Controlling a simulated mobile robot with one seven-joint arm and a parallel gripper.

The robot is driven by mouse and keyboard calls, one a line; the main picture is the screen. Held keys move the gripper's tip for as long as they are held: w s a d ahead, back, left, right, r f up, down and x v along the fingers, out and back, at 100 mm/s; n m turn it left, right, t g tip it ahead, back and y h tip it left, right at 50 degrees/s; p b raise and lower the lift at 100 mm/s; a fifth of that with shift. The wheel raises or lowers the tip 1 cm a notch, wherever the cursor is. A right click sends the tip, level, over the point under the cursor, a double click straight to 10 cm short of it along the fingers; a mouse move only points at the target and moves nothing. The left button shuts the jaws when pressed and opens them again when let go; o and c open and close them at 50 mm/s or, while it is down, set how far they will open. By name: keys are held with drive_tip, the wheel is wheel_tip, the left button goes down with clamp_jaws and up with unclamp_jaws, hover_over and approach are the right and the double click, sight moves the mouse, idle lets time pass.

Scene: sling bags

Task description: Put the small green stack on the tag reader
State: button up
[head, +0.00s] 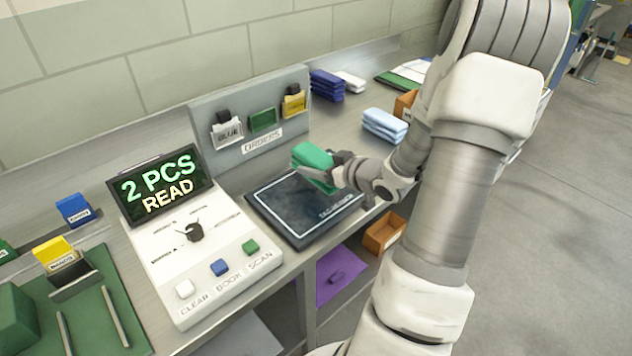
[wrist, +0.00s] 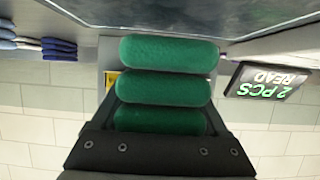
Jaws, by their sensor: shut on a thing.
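The small green stack (head: 314,166) is held in my gripper (head: 336,172) over the dark tag reader (head: 285,218) in the head view. In the wrist view, the green stack (wrist: 168,88) shows as three rounded folded layers, with my gripper (wrist: 160,130) shut on it. The reader's dark surface (wrist: 190,14) fills the top of the wrist view. The stack looks close to the reader, but I cannot tell whether they touch. The display (head: 160,183) beside the reader says "2 PCS READ".
A console with a dial and CLEAR, BOOK and SCAN buttons (head: 200,245) stands left of the reader. An orders board (head: 250,118) stands behind it. Blue stacks (head: 327,85) and light-blue stacks (head: 385,125) lie at the back right. A green tray (head: 95,310) is at the front left.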

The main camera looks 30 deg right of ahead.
drive_tip(key=shift+w+a+f, duration=0.1)
drive_tip(key=shift+a+f, duration=0.05)
drive_tip(key=shift+f, duration=0.1)
drive_tip(key=shift+f+b, duration=0.5)
drive_tip(key=shift+f, duration=1.3)
drive_tip(key=shift+f, duration=0.2)
drive_tip(key=o, duration=1.4)
drive_tip(key=shift+r, duration=0.3)
drive_tip(key=p+v, duration=0.2)
drive_tip(key=v, duration=1)
drive_tip(key=shift+f, duration=0.2)
